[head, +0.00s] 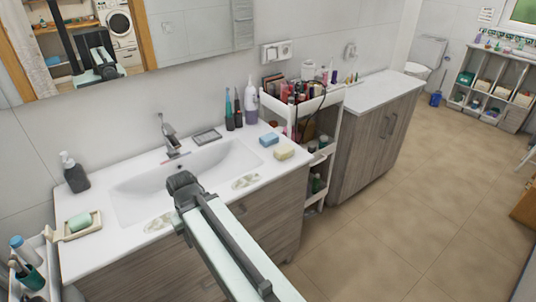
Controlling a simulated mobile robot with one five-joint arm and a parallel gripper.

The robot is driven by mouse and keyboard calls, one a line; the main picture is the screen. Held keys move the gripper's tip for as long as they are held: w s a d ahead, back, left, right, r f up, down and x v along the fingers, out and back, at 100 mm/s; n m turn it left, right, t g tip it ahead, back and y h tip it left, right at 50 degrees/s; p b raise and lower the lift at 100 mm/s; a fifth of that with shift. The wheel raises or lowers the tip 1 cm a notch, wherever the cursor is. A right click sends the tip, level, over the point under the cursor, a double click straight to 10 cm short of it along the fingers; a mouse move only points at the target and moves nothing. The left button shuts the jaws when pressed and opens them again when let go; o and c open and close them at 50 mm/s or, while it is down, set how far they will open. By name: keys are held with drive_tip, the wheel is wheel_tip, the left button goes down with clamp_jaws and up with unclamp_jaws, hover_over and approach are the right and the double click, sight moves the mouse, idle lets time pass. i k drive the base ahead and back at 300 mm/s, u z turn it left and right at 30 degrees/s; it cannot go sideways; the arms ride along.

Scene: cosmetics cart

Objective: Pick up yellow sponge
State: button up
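The yellow sponge (284,152) lies on the white washbasin counter, near its right front edge. A blue sponge (269,140) lies just behind and to the left of it. My gripper (181,181) is over the front part of the sink, left of the yellow sponge and clearly apart from it. I see the gripper from behind and above, and its fingertips are too small and dark to show whether they are open or shut. No object shows in it.
The white counter (221,176) holds a faucet (171,140), a soap dish (82,226), a dark dispenser (74,174) and tall bottles (250,103). A crowded cosmetics cart (330,99) stands right of the counter. The tiled floor at right is open.

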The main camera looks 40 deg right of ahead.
sight(284, 152)
drive_tip(key=u, duration=3.2)
drive_tip(key=k, duration=1.4)
drive_tip(key=z, duration=1.5)
drive_tip(key=i, duration=0.5)
